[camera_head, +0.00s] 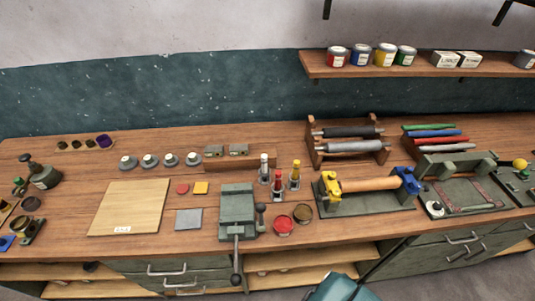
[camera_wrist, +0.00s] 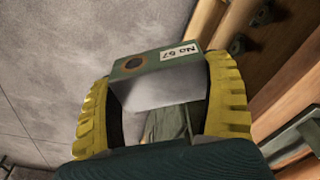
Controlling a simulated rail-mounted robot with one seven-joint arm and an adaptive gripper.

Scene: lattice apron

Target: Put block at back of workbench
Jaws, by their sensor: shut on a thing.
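My gripper (camera_wrist: 163,115) shows in the wrist view with two yellow ribbed fingers. They are shut on a block (camera_wrist: 165,80), which has a green face with a dark round hole, a white label reading about "No 57" and a pale grey side. The block is held clear of any surface; the floor and the bench front show around it. The wooden workbench (camera_head: 150,238) runs across the head view, with its back edge along a dark green wall band. The held block is not visible in the head view.
Two small grey-green blocks (camera_head: 226,151) stand at the back, by a low wooden riser (camera_head: 255,162). A vise (camera_head: 237,212), a wooden board (camera_head: 130,208) and a roller rack (camera_head: 346,145) occupy the bench. A shelf (camera_head: 430,67) with cans hangs above the back right.

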